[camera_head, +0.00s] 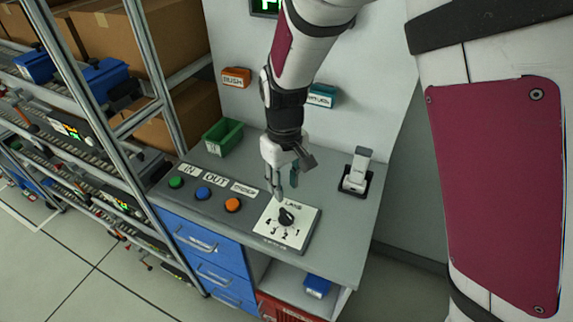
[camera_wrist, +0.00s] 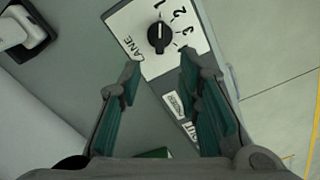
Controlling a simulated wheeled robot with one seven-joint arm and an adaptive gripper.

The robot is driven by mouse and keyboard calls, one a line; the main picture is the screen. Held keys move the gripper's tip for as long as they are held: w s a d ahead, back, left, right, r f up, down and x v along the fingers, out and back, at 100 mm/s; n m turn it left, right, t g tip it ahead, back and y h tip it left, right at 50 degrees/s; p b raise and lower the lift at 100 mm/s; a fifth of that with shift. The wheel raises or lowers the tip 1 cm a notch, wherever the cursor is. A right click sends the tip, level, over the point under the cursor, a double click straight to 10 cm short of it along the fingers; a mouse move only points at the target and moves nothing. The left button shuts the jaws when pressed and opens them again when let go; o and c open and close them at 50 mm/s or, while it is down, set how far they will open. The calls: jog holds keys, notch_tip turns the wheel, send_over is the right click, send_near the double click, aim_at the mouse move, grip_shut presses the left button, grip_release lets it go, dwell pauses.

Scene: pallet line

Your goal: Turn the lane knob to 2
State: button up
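The lane knob (camera_head: 286,216) is a black dial on a white plate (camera_head: 303,218) marked LANE with numbers around it, near the front edge of the grey counter. In the wrist view the knob (camera_wrist: 158,37) sits just beyond the fingertips, with 1, 2 and 3 beside it. Its white mark seems to point toward 1, though it is small. My gripper (camera_head: 281,188) is above and behind the plate, fingers pointing down. In the wrist view my gripper (camera_wrist: 160,72) is open, its two green-padded fingers apart and empty, not touching the knob.
Green (camera_head: 176,182), blue (camera_head: 203,193) and orange (camera_head: 233,205) buttons line the counter left of the plate. A green bin (camera_head: 223,137) stands behind them. A white device in a black holder (camera_head: 356,174) is at the right. Shelving with boxes (camera_head: 120,45) borders the counter's left.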

aim_at(285, 212)
notch_tip(285, 212, down, 10)
jog(key=shift+f+p, duration=0.15)
jog(key=shift+p, duration=0.2)
grip_shut()
